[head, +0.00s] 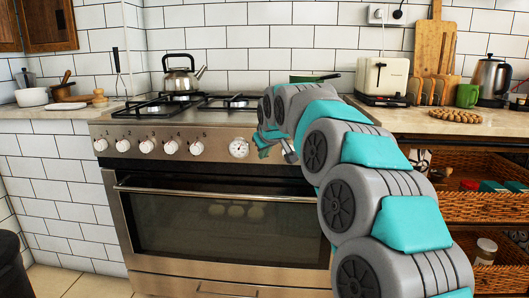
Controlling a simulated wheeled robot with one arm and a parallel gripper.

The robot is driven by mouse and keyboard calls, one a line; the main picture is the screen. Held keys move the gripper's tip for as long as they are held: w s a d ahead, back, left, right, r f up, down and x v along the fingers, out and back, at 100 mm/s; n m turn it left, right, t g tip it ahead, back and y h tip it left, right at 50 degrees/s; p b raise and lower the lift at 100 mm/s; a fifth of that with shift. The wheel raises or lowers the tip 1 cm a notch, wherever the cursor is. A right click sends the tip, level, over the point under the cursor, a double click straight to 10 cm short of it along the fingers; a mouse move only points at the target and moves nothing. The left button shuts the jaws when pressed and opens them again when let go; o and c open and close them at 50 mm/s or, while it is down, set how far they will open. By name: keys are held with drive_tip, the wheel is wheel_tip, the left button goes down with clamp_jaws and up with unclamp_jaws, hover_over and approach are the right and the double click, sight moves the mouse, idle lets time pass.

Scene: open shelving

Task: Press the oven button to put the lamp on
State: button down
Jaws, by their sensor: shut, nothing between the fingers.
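The steel oven (215,265) stands in the middle of the head view, its door closed. Its front panel (215,148) carries a row of white knobs (146,147) numbered 1 to 5 and a round white dial (239,149). Behind the dark door glass (185,232) are several pale round shapes; I cannot tell whether the lamp is lit. My gripper (290,154) is shut and empty, in front of the panel, right of the dial. I cannot tell whether it touches the panel. No separate button is visible; the panel's right part is hidden behind my arm.
A kettle (181,76) stands on the hob (205,104), with a green pan (308,79) behind my arm. The right counter holds a toaster (383,77), a green mug (467,95) and a wooden board (434,48). Wicker drawers (487,207) stand below. A dark bin (12,270) is at lower left.

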drive_tip(key=shift+w, duration=0.35)
drive_tip(key=shift+w+p, duration=0.1)
drive_tip(key=shift+p, duration=0.25)
idle(0.3)
drive_tip(key=shift+s+r, duration=0.1)
drive_tip(key=shift+s, duration=0.45)
drive_tip(key=shift+s, duration=0.1)
drive_tip(key=shift+s+a+b, duration=0.1)
drive_tip(key=shift+s+b, duration=1.05)
drive_tip(key=shift+s, duration=1.75)
